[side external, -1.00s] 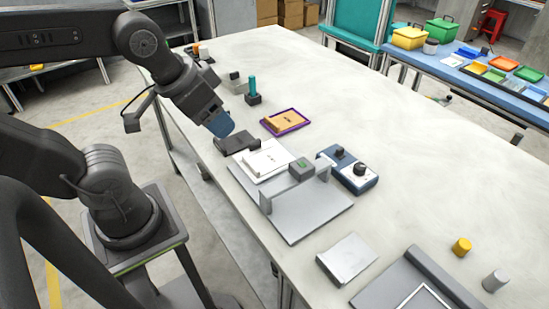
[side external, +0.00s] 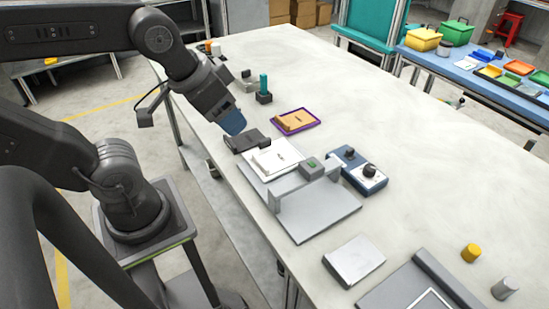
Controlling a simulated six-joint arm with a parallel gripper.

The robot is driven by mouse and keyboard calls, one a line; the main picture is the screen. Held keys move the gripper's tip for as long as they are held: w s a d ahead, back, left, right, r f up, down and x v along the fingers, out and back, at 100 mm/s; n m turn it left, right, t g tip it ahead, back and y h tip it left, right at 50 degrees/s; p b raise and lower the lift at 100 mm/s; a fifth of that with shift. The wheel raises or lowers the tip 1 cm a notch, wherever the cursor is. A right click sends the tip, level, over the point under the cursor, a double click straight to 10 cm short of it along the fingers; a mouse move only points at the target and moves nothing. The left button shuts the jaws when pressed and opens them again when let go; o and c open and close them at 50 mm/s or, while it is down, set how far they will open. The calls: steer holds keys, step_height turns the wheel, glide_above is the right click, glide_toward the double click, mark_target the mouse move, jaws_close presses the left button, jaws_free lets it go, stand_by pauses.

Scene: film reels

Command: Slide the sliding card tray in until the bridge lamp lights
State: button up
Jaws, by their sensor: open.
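The sliding card tray (side external: 278,155) is a flat white piece with a small raised white part on it. It lies at the far left end of a grey base plate (side external: 318,217). A grey bridge (side external: 292,187) spans the plate, with a block on top carrying a green lamp patch (side external: 311,163); I cannot tell if it is lit. A dark block (side external: 245,141) sits at the tray's far left end; I cannot tell if they are joined. My gripper (side external: 233,124), with blue fingers, is just above and beside the dark block, apparently apart from it. The fingertip gap is hidden from this side.
A blue control box (side external: 361,172) with dark knobs stands right of the bridge. A purple-edged tray (side external: 315,121) with a tan block lies behind. A teal-handled piece (side external: 264,89) stands farther back. A silver box (side external: 354,261) lies in front. The table's right side is mostly clear.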

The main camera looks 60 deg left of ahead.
steer(key=shift+c, duration=0.2)
steer(key=shift+w+a, duration=0.1)
steer(key=shift+c, duration=0.7)
steer(key=w+a+g, duration=0.1)
steer(key=w+a, duration=0.1)
steer(key=w, duration=0.1)
steer(key=w+a+f+g, duration=0.1)
steer(key=w+a, duration=0.1)
steer(key=w, duration=0.1)
steer(key=w+a+f, duration=0.1)
steer(key=w+a, duration=0.1)
steer(key=w, duration=0.1)
steer(key=shift+w+g+y, duration=0.3)
steer(key=shift+g, duration=0.1)
steer(key=shift+c, duration=1.1)
steer(key=g, duration=0.3)
glide_above(266, 139)
step_height(266, 139, down, 9)
step_height(266, 139, down, 14)
steer(key=shift+r, duration=0.1)
steer(key=shift+c, duration=0.3)
jaws_close()
